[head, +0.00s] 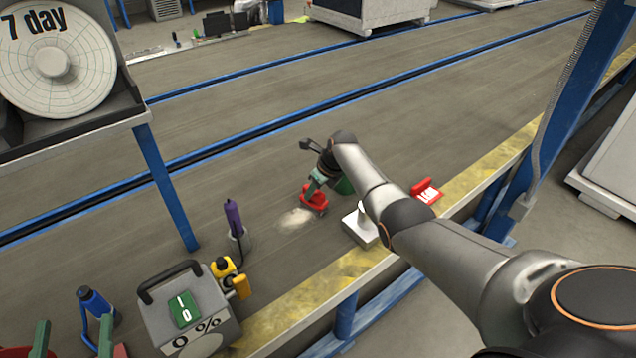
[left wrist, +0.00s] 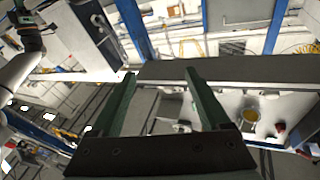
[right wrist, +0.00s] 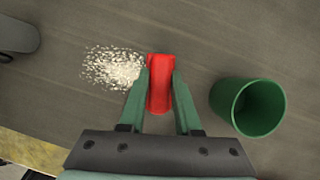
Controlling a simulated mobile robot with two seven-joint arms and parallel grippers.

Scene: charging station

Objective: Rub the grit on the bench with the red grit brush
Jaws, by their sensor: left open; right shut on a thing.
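The red grit brush (head: 315,199) is clamped between the green fingers of my right gripper (head: 319,184), low over the bench. In the right wrist view the brush (right wrist: 160,85) sits between the fingertips (right wrist: 160,88), just right of the pale grit (right wrist: 112,67). In the head view the grit (head: 296,217) lies in a small patch immediately left of the brush. I cannot tell whether the bristles touch the bench (head: 280,150). My left gripper (left wrist: 158,76) is open and empty in the left wrist view, away from the grit.
A green cup (right wrist: 248,106) stands close right of the brush. A white block (head: 358,230) and a red labelled item (head: 426,190) are near the yellow edge. A purple tool (head: 234,220), yellow item (head: 226,270), grey 0% box (head: 185,318) and blue-topped item (head: 92,300) stand left.

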